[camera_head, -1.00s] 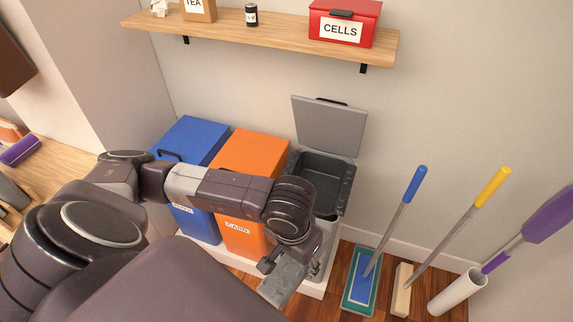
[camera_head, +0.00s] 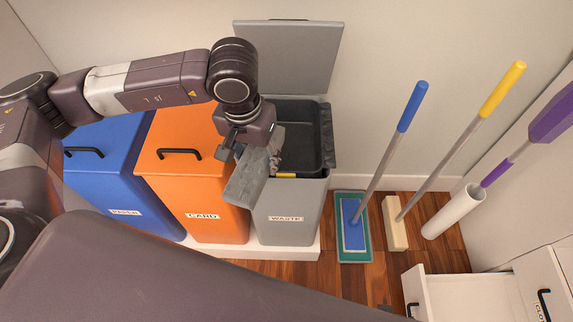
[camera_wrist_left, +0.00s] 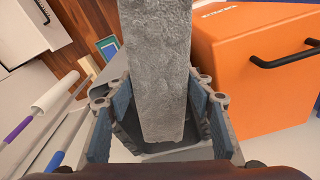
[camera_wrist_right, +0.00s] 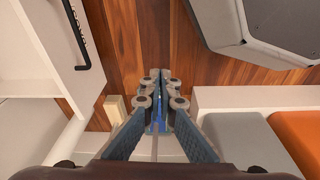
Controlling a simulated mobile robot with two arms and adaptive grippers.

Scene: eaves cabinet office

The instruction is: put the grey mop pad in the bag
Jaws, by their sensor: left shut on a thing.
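The grey mop pad (camera_head: 247,182) is a rough, flat slab. My left gripper (camera_head: 252,147) is shut on it and holds it tilted over the front left of the open grey WASTE bin (camera_head: 290,208). In the left wrist view the pad (camera_wrist_left: 158,70) runs between the two fingers. A dark liner (camera_head: 300,128) shows inside the bin and laps over its right edge; I cannot tell for sure that it is the bag. The pad and gripper hide the bin's left part. My right gripper (camera_wrist_right: 160,88) looks shut and empty, pointing at the floor.
The grey lid (camera_head: 287,55) stands open behind the bin. An orange CARD bin (camera_head: 195,195) and a blue PAPER bin (camera_head: 110,180) stand left. A blue-handled mop (camera_head: 390,150), a yellow-handled broom (camera_head: 455,145) and a white tube (camera_head: 453,210) stand right. A drawer (camera_head: 465,290) is open.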

